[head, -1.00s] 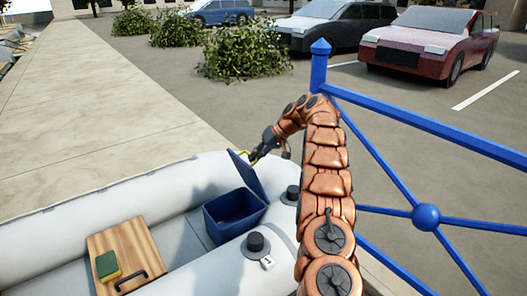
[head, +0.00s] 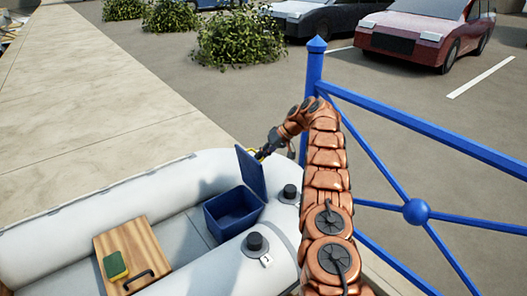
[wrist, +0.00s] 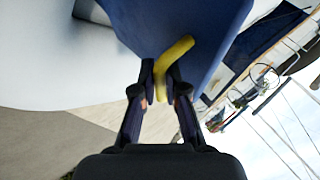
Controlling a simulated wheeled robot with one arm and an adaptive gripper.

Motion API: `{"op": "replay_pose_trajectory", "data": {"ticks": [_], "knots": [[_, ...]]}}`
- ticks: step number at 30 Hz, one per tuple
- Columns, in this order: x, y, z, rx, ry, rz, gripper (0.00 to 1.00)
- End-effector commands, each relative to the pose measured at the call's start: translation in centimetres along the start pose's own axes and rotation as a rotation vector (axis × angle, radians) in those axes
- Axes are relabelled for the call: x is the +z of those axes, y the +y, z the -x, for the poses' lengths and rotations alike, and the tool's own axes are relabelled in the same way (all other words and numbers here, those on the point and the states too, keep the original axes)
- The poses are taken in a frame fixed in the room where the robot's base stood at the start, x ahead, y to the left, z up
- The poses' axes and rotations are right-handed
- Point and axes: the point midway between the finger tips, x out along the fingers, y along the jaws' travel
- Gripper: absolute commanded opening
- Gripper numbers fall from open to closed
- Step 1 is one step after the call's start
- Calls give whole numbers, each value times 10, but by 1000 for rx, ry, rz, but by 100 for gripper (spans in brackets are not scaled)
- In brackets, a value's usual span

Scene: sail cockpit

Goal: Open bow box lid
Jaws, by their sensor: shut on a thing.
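The blue bow box (head: 228,217) sits in the front of the grey inflatable boat, and its inside shows. Its blue lid (head: 251,173) stands raised, close to upright, at the box's far edge. In the wrist view the lid (wrist: 190,22) fills the top middle, with a bent yellow handle (wrist: 178,50) on it. My gripper (wrist: 160,82) is shut on the yellow handle, one finger on each side. In the head view my gripper (head: 266,152) is small and partly hidden behind the lid's upper edge.
A wooden board (head: 142,240) with a green and yellow sponge (head: 115,266) lies left of the box. A black fitting (head: 255,244) stands on the boat's tube (head: 275,270) near the box. A blue railing (head: 420,125) runs close on the right of my arm.

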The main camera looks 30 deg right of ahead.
Motion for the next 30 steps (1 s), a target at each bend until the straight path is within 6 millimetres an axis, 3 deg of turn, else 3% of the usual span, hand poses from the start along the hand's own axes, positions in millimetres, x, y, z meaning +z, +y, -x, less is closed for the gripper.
{"op": "replay_pose_trajectory", "data": {"ticks": [30], "knots": [[2, 7, -11, -5, -26, 2, 0]]}}
